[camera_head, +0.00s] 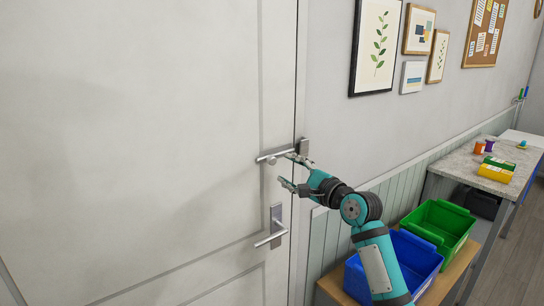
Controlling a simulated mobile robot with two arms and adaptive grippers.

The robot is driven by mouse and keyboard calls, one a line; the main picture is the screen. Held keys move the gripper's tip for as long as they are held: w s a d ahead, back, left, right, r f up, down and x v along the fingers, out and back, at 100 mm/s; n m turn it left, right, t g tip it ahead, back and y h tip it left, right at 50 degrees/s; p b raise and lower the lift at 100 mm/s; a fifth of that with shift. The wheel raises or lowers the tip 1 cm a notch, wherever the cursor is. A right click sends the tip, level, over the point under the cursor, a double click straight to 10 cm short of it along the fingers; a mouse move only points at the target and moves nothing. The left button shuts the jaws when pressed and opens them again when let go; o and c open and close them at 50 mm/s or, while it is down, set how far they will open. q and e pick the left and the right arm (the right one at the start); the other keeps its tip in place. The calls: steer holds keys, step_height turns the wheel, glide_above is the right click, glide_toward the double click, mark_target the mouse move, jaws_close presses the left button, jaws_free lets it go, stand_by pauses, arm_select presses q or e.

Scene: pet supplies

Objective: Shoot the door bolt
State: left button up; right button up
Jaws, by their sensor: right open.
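A white door (140,130) fills the left half of the head view and appears closed against its frame. A grey metal bolt (268,156) lies level across the door near its right edge, with a small round knob (271,161) below it. A dark keeper plate (304,145) is on the door frame to its right. My right gripper (292,171) is open and empty, just right of and below the knob, its fingers pointing left. The upper finger overlaps the bolt's right end and hides it; I cannot tell whether they touch. My left gripper is not in view.
A lever door handle (271,238) sticks out below the bolt. At the lower right, a blue bin (418,262) and a green bin (440,222) stand on a wooden surface beside my right arm. A counter (460,167) with small items is farther back. Framed pictures hang above.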

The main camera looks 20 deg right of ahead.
mark_target(275, 162)
steer(key=p+x, duration=0.1)
steer(key=x, duration=0.7)
steer(key=shift+w+f+p, duration=0.1)
steer(key=shift+w+p, duration=0.1)
steer(key=shift+p, duration=0.1)
